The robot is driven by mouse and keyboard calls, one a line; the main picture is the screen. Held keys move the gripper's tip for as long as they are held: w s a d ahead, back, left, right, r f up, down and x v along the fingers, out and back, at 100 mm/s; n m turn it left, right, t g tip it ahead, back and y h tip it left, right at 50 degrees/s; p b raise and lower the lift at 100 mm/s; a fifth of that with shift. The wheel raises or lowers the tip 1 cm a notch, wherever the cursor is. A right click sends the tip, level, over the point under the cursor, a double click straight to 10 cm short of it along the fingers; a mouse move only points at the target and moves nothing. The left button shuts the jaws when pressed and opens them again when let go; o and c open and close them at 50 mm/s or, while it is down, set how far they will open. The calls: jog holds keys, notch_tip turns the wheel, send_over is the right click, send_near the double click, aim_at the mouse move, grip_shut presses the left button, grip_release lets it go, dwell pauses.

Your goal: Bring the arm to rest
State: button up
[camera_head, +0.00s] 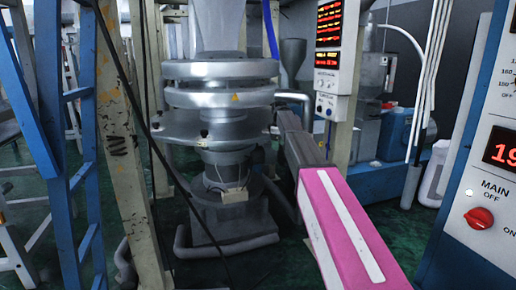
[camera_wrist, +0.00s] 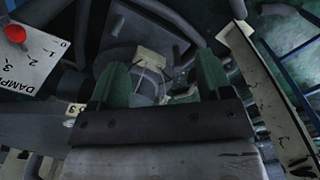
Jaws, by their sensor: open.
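In the wrist view, my gripper (camera_wrist: 161,72) shows as two green fingers on a dark bracket. The fingers stand apart with nothing held between them. Beyond them is a small beige box (camera_wrist: 150,58) with thin cables, on the machine's lower part. In the head view, my arm (camera_head: 345,225) reaches in from the lower right as a pink and white link. It runs toward the metal film tower (camera_head: 218,95). I cannot make out the gripper in the head view.
A blue ladder-like frame (camera_head: 70,150) and a worn beige post (camera_head: 118,140) stand left. A control panel with a red knob (camera_head: 479,218) is close on the right. In the wrist view, a damper label (camera_wrist: 25,55) with a red knob lies upper left. Some green floor shows.

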jog(key=s+d+f+m, duration=0.3)
jog(key=s+f, duration=0.7)
jog(key=f, duration=0.1)
jog(key=s+d+f+m, duration=0.2)
jog(key=s+f+m, duration=0.1)
jog(key=s+f, duration=0.75)
jog(key=s+d+f+m, duration=0.1)
jog(key=s+f+m, duration=0.2)
jog(key=s, duration=0.6)
jog(key=s+d+f+m, duration=0.2)
jog(key=s+f, duration=0.6)
jog(key=s, duration=0.2)
jog(key=shift+s+d+m, duration=0.15)
jog(key=shift+d+m, duration=0.1)
jog(key=shift+m, duration=0.15)
